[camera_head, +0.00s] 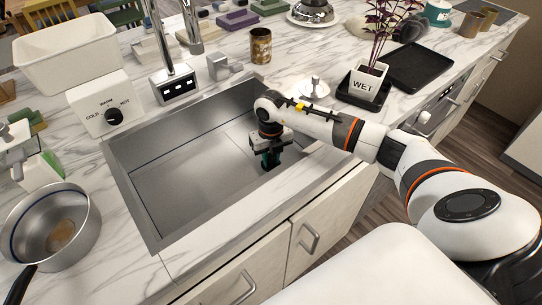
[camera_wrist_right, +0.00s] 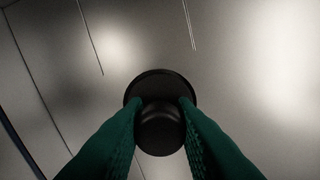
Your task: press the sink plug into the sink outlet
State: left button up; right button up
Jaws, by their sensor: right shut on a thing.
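My right gripper (camera_head: 269,158) reaches down into the right part of the grey metal sink (camera_head: 180,178). In the right wrist view its green fingers (camera_wrist_right: 160,118) are shut on the round black sink plug (camera_wrist_right: 160,82), one finger on each side of its knob. The plug's wide disc lies beyond the fingers, over the grey metal surface. In the head view the plug is too small and dark to tell from the fingertips. I cannot make out the sink outlet in either view; the plug and gripper may cover it. I do not see my left gripper.
A faucet (camera_head: 192,28) stands behind the sink. A steel pan (camera_head: 52,228) is on the left counter and a white basin (camera_head: 65,52) at the back left. A potted plant (camera_head: 366,82) and black tray (camera_head: 418,66) stand beyond my right arm. The sink's left part is empty.

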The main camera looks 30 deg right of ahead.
jog(key=shift+f, duration=0.2)
jog(key=o, duration=1.1)
notch_tip(320, 180, up, 12)
jog(key=shift+r+b, duration=0.1)
jog(key=shift+b, duration=0.45)
